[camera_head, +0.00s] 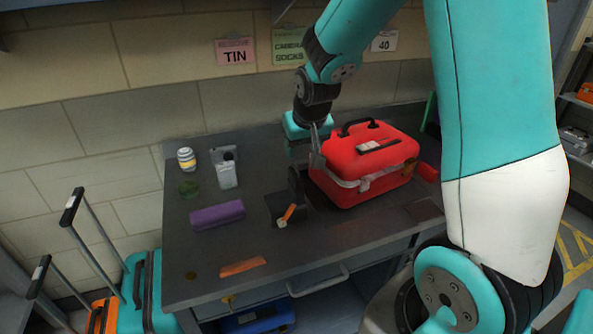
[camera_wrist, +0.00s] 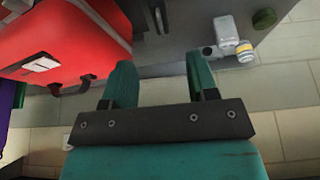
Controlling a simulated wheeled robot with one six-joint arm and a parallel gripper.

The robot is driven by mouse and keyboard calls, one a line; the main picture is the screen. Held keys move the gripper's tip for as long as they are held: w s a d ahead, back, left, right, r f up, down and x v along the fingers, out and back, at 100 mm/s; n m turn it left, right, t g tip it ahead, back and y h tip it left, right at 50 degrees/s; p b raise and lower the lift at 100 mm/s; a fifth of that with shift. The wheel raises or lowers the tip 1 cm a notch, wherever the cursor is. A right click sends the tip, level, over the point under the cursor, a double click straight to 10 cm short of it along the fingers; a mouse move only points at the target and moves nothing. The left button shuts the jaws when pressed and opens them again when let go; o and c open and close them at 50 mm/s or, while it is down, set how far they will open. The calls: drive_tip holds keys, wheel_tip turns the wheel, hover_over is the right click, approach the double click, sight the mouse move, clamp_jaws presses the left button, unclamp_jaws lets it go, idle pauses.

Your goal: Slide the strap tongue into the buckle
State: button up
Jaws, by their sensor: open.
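A red case (camera_head: 350,150) with a black handle stands on the grey bench, and it fills the upper left of the wrist view (camera_wrist: 70,30). A pale grey strap (camera_head: 350,184) runs along its side. A light grey piece (camera_head: 317,150) stands up at the case's left end; I cannot tell whether it is the strap tongue. A brownish fitting (camera_head: 410,166) at the front right corner may be the buckle. My gripper (camera_head: 300,155) is beside the case's left end. In the wrist view its two teal fingers (camera_wrist: 160,75) are apart with nothing between them.
A black stand (camera_head: 295,187) with an orange piece is close to the case's left. A purple block (camera_head: 217,214), a white bottle (camera_head: 227,176), a striped jar (camera_head: 186,160) and an orange strip (camera_head: 243,266) lie left. The front middle of the bench is mostly clear.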

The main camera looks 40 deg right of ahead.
sight(296, 172)
drive_tip(key=p+x, duration=0.1)
drive_tip(key=x, duration=1.2)
drive_tip(key=shift+c, duration=0.2)
clamp_jaws()
drive_tip(key=shift+o, duration=0.2)
unclamp_jaws()
drive_tip(key=shift+r, duration=0.1)
drive_tip(key=b+v, duration=0.1)
drive_tip(key=v, duration=1.6)
